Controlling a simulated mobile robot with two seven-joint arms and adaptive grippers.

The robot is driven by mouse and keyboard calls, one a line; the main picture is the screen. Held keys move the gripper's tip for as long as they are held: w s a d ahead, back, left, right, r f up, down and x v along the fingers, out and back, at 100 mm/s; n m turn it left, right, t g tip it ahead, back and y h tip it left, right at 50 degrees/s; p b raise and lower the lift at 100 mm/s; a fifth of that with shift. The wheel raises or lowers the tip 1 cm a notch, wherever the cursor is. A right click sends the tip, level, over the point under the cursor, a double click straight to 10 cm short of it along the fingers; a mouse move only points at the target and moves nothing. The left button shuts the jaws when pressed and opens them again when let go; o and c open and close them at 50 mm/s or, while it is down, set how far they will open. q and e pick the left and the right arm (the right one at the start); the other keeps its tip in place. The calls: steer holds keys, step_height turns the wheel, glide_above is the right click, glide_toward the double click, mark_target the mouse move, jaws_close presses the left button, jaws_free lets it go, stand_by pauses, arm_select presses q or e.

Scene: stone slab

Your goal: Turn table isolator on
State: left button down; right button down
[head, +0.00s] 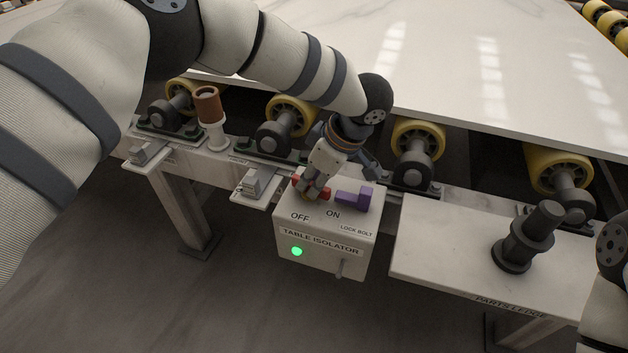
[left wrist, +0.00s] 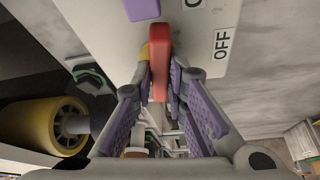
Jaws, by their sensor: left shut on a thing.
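The table isolator (head: 330,240) is a white box on the front rail, with OFF and ON marks on top and a lit green lamp (head: 297,251) on its front. My left gripper (head: 316,185) is over the box top, shut on the red handle (left wrist: 161,62). In the head view the fingers partly hide the handle, and its ends show on both sides of them. I cannot tell exactly which mark it points to. The purple lock bolt (head: 357,198) lies just right of the handle, apart from the gripper. My right gripper is out of view.
A parts ledge (head: 430,250) right of the box holds a dark stepped cylinder (head: 528,238). A brown-topped white post (head: 209,115) stands left on the rail. Yellow rollers (head: 418,138) and the stone slab (head: 450,70) lie behind. Open floor is in front.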

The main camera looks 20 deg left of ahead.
arm_select(q)
steer(key=shift+f+n+g, duration=0.1)
steer(key=shift+n+g, duration=0.3)
steer(key=shift+n, duration=0.7)
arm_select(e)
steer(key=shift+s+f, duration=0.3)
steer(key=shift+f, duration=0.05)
arm_select(q)
steer(key=c, duration=1.6)
jaws_free()
steer(key=v, duration=1.2)
steer(key=shift+w, duration=0.1)
